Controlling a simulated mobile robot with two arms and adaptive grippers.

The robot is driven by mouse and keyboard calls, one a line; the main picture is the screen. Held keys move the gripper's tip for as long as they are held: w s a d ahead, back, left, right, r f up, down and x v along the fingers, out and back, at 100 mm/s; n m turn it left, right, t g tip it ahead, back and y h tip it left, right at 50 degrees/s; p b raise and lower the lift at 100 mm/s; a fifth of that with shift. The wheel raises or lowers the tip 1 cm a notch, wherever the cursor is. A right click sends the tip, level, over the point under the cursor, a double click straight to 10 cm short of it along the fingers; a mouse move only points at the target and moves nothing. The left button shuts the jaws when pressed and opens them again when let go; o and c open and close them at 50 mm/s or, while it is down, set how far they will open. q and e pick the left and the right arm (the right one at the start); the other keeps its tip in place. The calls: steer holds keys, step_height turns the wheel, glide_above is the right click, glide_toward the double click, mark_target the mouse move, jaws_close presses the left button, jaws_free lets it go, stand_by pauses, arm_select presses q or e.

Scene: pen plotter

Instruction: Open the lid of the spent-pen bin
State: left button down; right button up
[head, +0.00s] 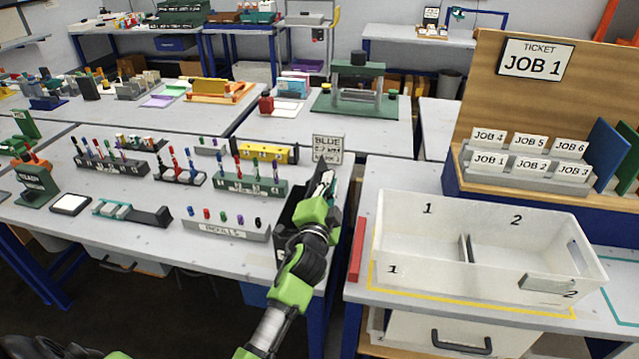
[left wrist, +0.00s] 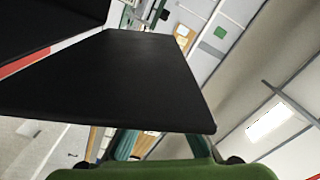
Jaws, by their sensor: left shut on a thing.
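The spent-pen bin (head: 289,226) is a dark box at the right end of the left table in the head view. My left gripper (head: 324,188) is at the bin's upper right, its fingertips close to the sign behind. In the left wrist view a flat black panel (left wrist: 120,80), which looks like the lid, reaches down to my green gripper. My left gripper is shut on the lid. The lid looks tilted up, but my gripper hides much of it in the head view, so its angle is unclear. My right gripper is not in view.
A sign reading BLUE (head: 328,149) stands just behind the bin. A green pen rack (head: 240,184) and a grey REFILLS block (head: 226,231) are to its left. A white divided tray (head: 420,245) and a red bar (head: 357,249) are on the right table.

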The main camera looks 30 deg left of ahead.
arm_select(q)
steer(key=shift+w+d+m, duration=0.25)
steer(key=shift+d+m, duration=0.75)
steer(key=c, duration=2.1)
jaws_free()
steer(key=shift+f, duration=0.1)
steer(key=shift+c, duration=0.2)
steer(key=v, duration=1.2)
steer(key=shift+s+f, duration=0.1)
steer(key=shift+f, duration=0.05)
